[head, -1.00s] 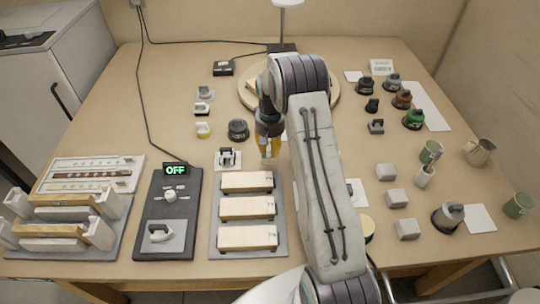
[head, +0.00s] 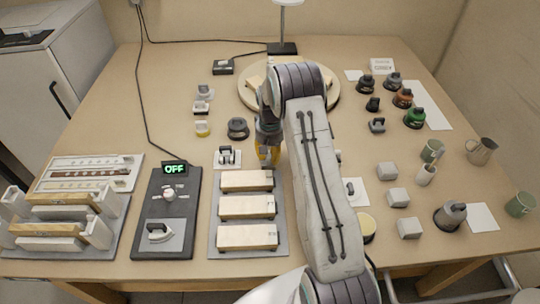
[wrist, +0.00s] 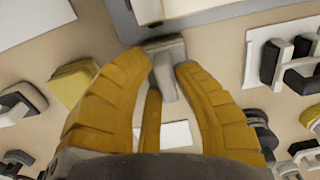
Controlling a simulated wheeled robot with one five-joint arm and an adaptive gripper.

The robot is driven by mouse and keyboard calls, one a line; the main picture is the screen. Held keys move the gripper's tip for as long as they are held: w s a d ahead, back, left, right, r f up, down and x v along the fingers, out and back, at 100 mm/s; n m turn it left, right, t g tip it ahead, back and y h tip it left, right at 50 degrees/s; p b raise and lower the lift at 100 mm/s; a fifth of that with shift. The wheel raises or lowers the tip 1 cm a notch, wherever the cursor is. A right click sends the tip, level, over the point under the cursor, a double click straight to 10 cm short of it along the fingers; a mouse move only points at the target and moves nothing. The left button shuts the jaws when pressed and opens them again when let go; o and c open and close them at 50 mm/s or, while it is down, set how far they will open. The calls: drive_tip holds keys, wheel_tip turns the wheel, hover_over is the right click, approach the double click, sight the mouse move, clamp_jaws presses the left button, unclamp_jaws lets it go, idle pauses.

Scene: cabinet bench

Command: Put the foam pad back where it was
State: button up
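In the wrist view, a yellow block (wrist: 72,82) lies on the bench left of my fingers. It looks like the foam pad, though I cannot be sure; in the head view my arm seems to hide it. My gripper (wrist: 162,66) points down with its yellow fingers apart. A small grey T-shaped piece (wrist: 167,72) shows between the fingertips, near a tray edge. I cannot tell whether the fingers press on it or only stand around it. In the head view my gripper (head: 267,158) is low over the bench, just behind the tray with wooden blocks (head: 283,240).
A white pad with a black-and-white fixture (head: 228,157) stands close left of my gripper. A round wooden board (head: 246,92) is behind it. Grey blocks (head: 387,171) and cups (head: 432,150) stand right.

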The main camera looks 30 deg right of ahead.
drive_tip(key=o, duration=0.3)
drive_tip(key=s+a+r+b, duration=0.1)
drive_tip(key=s+r, duration=0.1)
drive_tip(key=r, duration=0.7)
drive_tip(key=s+a+r+b, duration=0.1)
drive_tip(key=s+a+r, duration=0.1)
drive_tip(key=r, duration=0.7)
drive_tip(key=s+a+r+n+t, duration=0.1)
drive_tip(key=s+a+r, duration=0.1)
drive_tip(key=s+r, duration=0.15)
drive_tip(key=s+a+r+n, duration=0.1)
drive_tip(key=s+a+r, duration=0.1)
drive_tip(key=s, duration=0.3)
drive_tip(key=s+a+n+t, duration=0.1)
drive_tip(key=s+a, duration=0.1)
drive_tip(key=s, duration=0.7)
drive_tip(key=s+a+f+n+t, duration=0.1)
drive_tip(key=s+a, duration=0.1)
drive_tip(key=s, duration=0.7)
drive_tip(key=shift+a+n, duration=0.25)
drive_tip(key=shift+n, duration=0.05)
